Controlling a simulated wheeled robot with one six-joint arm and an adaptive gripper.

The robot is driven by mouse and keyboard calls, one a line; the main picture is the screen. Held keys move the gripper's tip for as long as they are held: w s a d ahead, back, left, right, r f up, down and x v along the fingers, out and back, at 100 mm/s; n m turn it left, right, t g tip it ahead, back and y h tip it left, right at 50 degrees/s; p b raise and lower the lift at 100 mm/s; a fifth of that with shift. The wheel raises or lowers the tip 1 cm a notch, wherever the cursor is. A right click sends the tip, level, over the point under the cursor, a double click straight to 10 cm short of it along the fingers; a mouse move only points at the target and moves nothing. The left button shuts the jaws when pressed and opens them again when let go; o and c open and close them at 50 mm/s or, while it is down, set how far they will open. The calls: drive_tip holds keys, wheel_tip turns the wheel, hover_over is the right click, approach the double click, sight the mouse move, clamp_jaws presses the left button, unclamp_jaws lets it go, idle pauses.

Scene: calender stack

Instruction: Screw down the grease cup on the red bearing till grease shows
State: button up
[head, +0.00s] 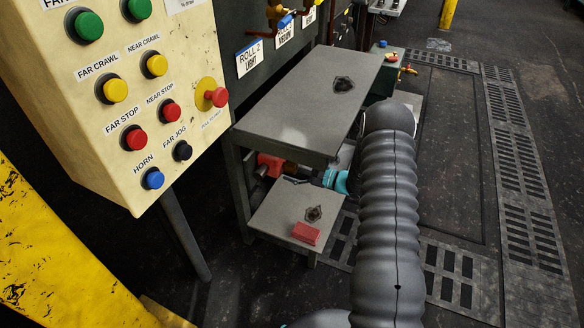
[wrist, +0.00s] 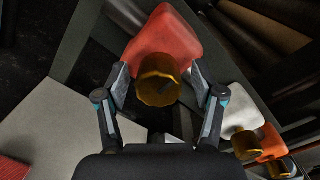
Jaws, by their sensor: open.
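The red bearing (wrist: 163,40) is at the top middle of the wrist view, with a brass grease cup (wrist: 158,88) on its near side. My gripper (wrist: 159,76) is open, with one finger on each side of the cup. No grease shows clearly at the bearing. In the head view the red bearing (head: 269,164) shows partly under the upper table top, with my gripper (head: 318,177) just right of it.
A white bearing (wrist: 240,121) and an orange bearing (wrist: 271,141), each with a brass cup, sit at the right. The upper grey table top (head: 310,100) overhangs my gripper. A red block (head: 306,233) lies on the lower shelf (head: 275,215). A button panel (head: 120,60) stands at left.

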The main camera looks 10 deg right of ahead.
drive_tip(key=shift+a, duration=0.1)
drive_tip(key=c, duration=1.1)
drive_tip(key=shift+c, duration=0.2)
drive_tip(key=shift+m, duration=0.4)
drive_tip(key=m+b, duration=0.1)
drive_tip(key=m, duration=0.1)
drive_tip(key=shift+m, duration=2.5)
drive_tip(key=shift+w, duration=0.1)
